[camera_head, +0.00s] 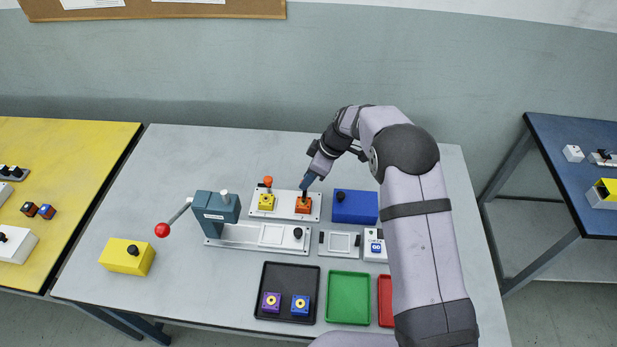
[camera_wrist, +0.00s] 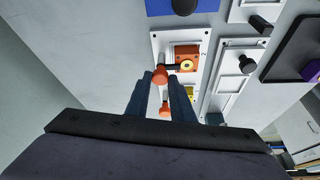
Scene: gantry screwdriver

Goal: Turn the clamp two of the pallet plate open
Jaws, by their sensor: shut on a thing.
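The white pallet plate (camera_head: 285,212) lies on the grey table and carries a yellow block (camera_head: 266,203) and an orange-red block (camera_head: 303,206). In the wrist view, a "2" is printed on the plate (camera_wrist: 160,45) beside the orange-red block (camera_wrist: 187,60). Clamp two (camera_wrist: 160,72) has an orange knob at that block's edge. My gripper (camera_wrist: 162,80) is shut on this knob, with one dark finger on each side. In the head view, my gripper (camera_head: 306,186) hides clamp two. Clamp one (camera_head: 267,182) stands behind the yellow block and also shows between my fingers (camera_wrist: 165,108).
A teal press (camera_head: 216,213) with a red-ball lever (camera_head: 162,230) stands left of the plate. A blue box (camera_head: 355,207) is close on the right. A black tray (camera_head: 285,312), a green tray (camera_head: 348,298) and a red tray (camera_head: 385,302) lie in front.

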